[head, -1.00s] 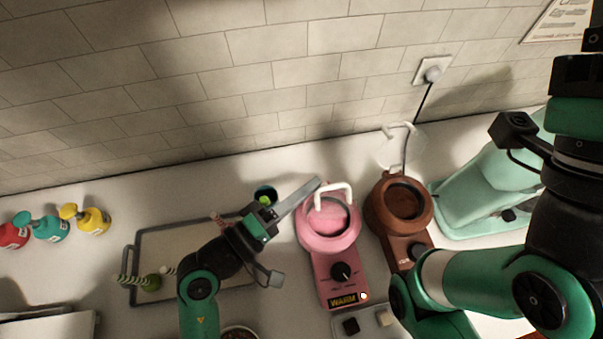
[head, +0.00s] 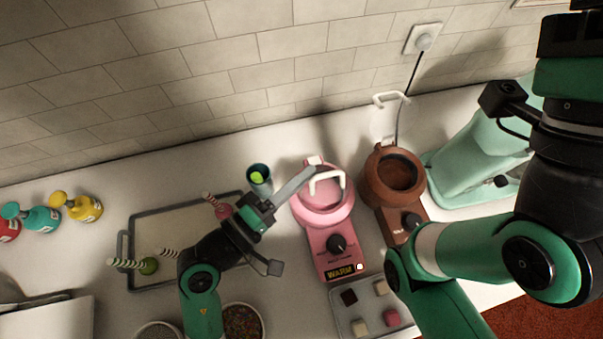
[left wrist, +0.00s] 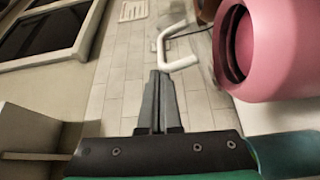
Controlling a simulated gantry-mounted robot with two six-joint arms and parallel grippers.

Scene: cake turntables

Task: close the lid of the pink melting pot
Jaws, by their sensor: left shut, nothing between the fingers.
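The pink melting pot (head: 332,240) stands in the middle of the counter in the head view; its round body (left wrist: 275,40) is at the upper right of the left wrist view. Its clear lid is barely visible, but its white handle (head: 327,179) shows above the pot's mouth. In the left wrist view the handle (left wrist: 180,45) stands off from the rim, so the lid looks raised; its exact tilt is unclear. My left gripper (head: 310,172) is shut and empty, fingertips beside the handle; contact is unclear. Its fingers (left wrist: 158,78) point toward the handle.
A brown melting pot (head: 378,185) stands close on the right, its white lid handle (head: 391,99) raised behind it. A mint-green mixer (head: 475,170) is further right. A tray (head: 165,230) with cake pops and a dark cup (head: 259,178) are left of the pink pot.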

